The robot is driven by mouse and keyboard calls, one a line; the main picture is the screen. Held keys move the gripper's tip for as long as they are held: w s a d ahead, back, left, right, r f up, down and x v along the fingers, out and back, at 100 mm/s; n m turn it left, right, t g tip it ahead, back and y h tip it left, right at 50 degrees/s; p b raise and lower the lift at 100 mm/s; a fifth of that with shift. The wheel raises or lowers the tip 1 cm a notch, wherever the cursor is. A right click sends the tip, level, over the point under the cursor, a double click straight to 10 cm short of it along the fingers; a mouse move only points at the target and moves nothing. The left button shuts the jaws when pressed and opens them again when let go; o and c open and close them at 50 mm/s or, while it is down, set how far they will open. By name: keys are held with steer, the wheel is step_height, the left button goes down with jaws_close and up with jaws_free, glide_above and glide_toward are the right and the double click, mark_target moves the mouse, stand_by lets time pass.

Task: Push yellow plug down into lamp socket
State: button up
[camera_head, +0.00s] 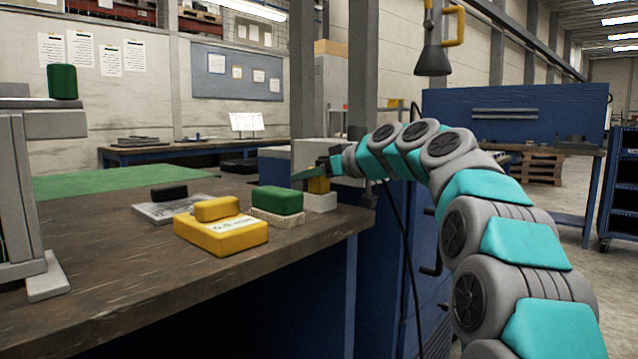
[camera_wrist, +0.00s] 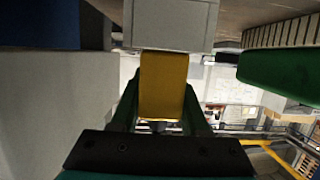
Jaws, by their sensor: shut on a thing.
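The yellow plug (camera_head: 318,186) is upright at the right end of the workbench, directly above a small light-grey block (camera_head: 320,203) that looks like the lamp socket. My gripper (camera_head: 322,170) is shut on the plug from the right. In the wrist view, the yellow plug (camera_wrist: 163,85) sits between the dark green fingers of my gripper (camera_wrist: 160,110). One end of it meets the pale grey block (camera_wrist: 172,22). Much of the plug still shows outside the block. The socket opening is hidden, so I cannot tell how deep the plug sits.
A green block (camera_head: 277,200) on a ribbed pale base stands close left of the socket. Left of it are a yellow box (camera_head: 222,236) with a yellow block on top and a black block (camera_head: 169,193) on a grey plate. A grey stand (camera_head: 20,190) is at far left. The bench's front is clear.

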jaws_close()
steer(key=shift+r, duration=0.1)
